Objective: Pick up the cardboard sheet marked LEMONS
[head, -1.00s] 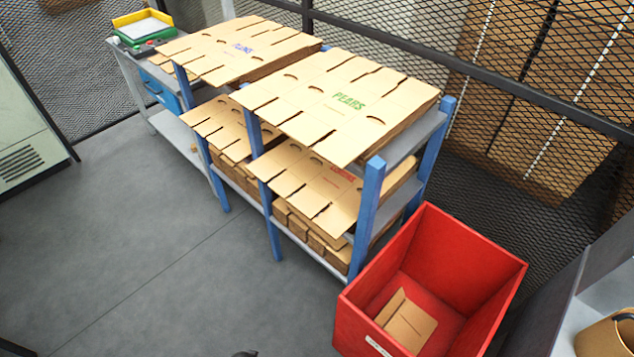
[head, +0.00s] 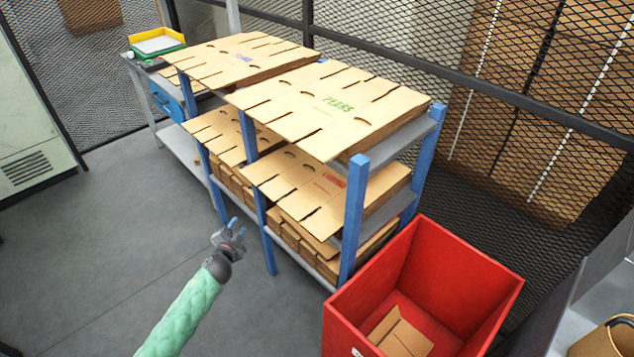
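The flat cardboard sheets with red lettering (head: 310,190) lie stacked on the middle shelf of the right bay. The word looks like LEMONS but is small and blurred. The shelf above hides their back part, and a blue post stands in front of their right end. My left gripper (head: 235,226) is in front of the rack, left of and lower in the picture than this stack. Its fingers look apart, with nothing between them, and it touches nothing. My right gripper is not in view.
Sheets marked PEARS (head: 330,105) lie on top right, blue-lettered sheets (head: 235,58) on top left, more sheets (head: 220,135) below those. Blue posts (head: 353,215) bound the bays. A red bin (head: 455,265) holding cardboard stands at the right. Floor (head: 120,250) in front is clear.

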